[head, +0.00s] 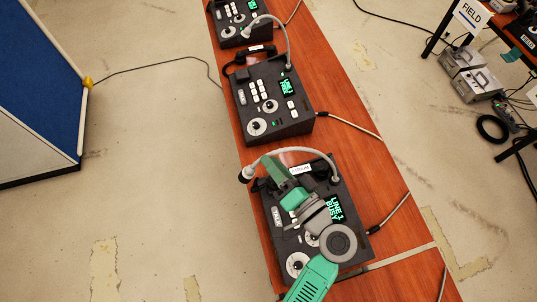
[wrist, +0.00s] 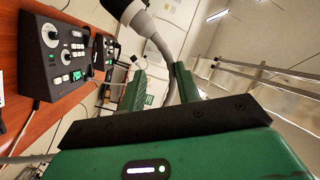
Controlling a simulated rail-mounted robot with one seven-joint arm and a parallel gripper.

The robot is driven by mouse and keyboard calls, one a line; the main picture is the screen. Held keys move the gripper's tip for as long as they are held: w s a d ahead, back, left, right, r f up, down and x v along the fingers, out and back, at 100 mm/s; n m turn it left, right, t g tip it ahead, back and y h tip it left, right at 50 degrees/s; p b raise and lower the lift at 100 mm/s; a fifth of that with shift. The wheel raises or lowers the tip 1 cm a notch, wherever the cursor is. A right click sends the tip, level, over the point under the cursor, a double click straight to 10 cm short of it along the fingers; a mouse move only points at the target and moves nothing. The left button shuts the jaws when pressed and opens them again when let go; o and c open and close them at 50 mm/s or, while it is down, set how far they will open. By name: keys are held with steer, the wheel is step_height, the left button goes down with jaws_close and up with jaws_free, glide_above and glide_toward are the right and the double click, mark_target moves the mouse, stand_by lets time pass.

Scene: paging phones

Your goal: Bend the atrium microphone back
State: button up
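The nearest paging phone (head: 268,215) is a dark console with a lit "LINE 1 BUSY" display and a small white name label (head: 300,169), hard to read but possibly ATRIUM. Its grey gooseneck microphone (head: 308,150) arches from the right rear of the console to a head (head: 246,174) hanging past the left edge. My gripper (head: 268,160) is over this console, close to the gooseneck. In the wrist view my gripper (wrist: 160,67) has its green fingers apart, and the gooseneck (wrist: 160,45) passes in the gap. I cannot tell whether either finger touches it. The microphone head (wrist: 122,8) is at the top.
A second phone (head: 290,128), showing "LINE 1 FREE", and a third (head: 227,35) stand farther along the wooden table (head: 345,135), each with a gooseneck. My arm covers part of the nearest console. A blue partition (head: 40,80) stands left, with open floor between.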

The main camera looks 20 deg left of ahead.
steer(key=shift+x, duration=1.3)
jaws_close()
